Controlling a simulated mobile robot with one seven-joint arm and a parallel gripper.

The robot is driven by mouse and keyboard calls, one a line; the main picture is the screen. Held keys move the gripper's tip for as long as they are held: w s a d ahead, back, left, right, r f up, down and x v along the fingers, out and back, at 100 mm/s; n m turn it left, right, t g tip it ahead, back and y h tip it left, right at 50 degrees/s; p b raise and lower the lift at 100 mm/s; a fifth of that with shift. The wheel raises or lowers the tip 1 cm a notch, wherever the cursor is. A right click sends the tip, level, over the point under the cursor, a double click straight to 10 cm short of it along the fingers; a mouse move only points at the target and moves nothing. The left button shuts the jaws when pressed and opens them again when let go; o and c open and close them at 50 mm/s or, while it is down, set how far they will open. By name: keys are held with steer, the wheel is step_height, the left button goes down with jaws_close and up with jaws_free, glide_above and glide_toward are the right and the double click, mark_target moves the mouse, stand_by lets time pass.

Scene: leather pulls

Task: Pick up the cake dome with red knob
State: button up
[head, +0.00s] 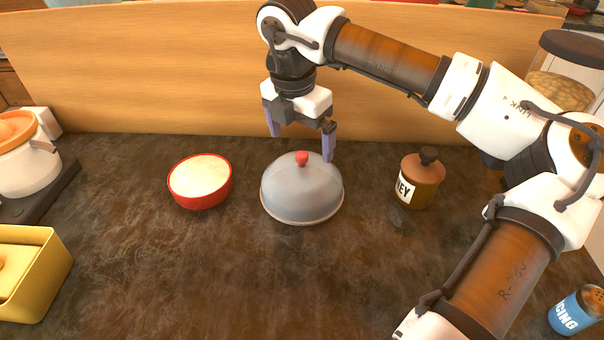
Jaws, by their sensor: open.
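The cake dome (300,195) is a grey, rounded cover with a pale rim and a red knob (302,158) on top. It sits upright on the dark countertop in the middle of the head view. My gripper (301,142) points down, with its two purple fingers spread apart and nothing seen between them. In the picture the fingertips flank the area just above the knob, the right one lower and near the dome's upper right edge. I cannot tell how far the fingers are from the knob in depth.
A red bowl with pale contents (200,182) stands left of the dome, and a brown honey jar (420,180) stands right. A wooden panel (180,70) rises behind. A yellow container (35,270) is at left, a blue icing can (577,311) at lower right. The front counter is clear.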

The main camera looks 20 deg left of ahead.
mark_target(302, 154)
steer(key=f+p, duration=0.1)
steer(key=f, duration=0.4)
steer(key=shift+w+d+p, duration=0.15)
steer(key=shift+w+p, duration=0.05)
steer(key=shift+p, duration=0.15)
steer(key=shift+c, duration=0.4)
